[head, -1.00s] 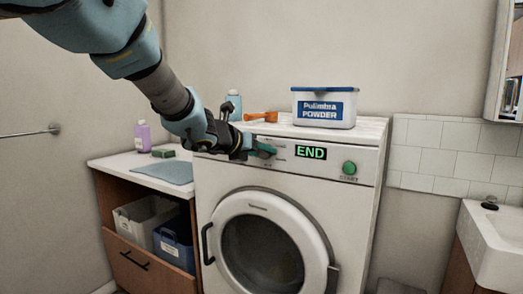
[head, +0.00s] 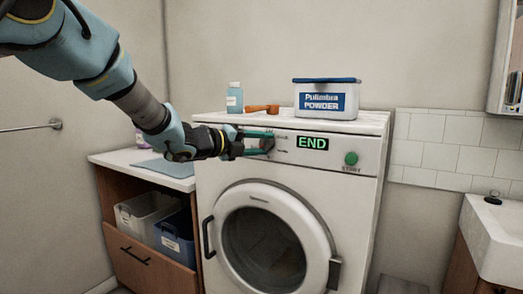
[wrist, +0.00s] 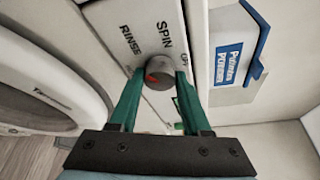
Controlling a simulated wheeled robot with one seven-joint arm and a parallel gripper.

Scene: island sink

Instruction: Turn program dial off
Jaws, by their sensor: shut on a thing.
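The program dial (wrist: 158,70) is a round grey knob with a red mark on the washing machine's white front panel. RINSE, SPIN and OFF labels are printed around it in the wrist view. My gripper (wrist: 153,73) has its two green fingers on opposite sides of the dial, shut on it. In the head view my gripper (head: 265,143) reaches in from the left, one finger above the other, and the dial is largely hidden between them. The washing machine (head: 345,210) shows END on its display (head: 312,143).
A green START button (head: 351,159) is right of the display. A powder box (head: 326,99), an orange scoop (head: 262,109) and a blue bottle (head: 235,97) stand on top of the machine. A low cabinet (head: 150,255) is at left, a sink (head: 495,240) at right.

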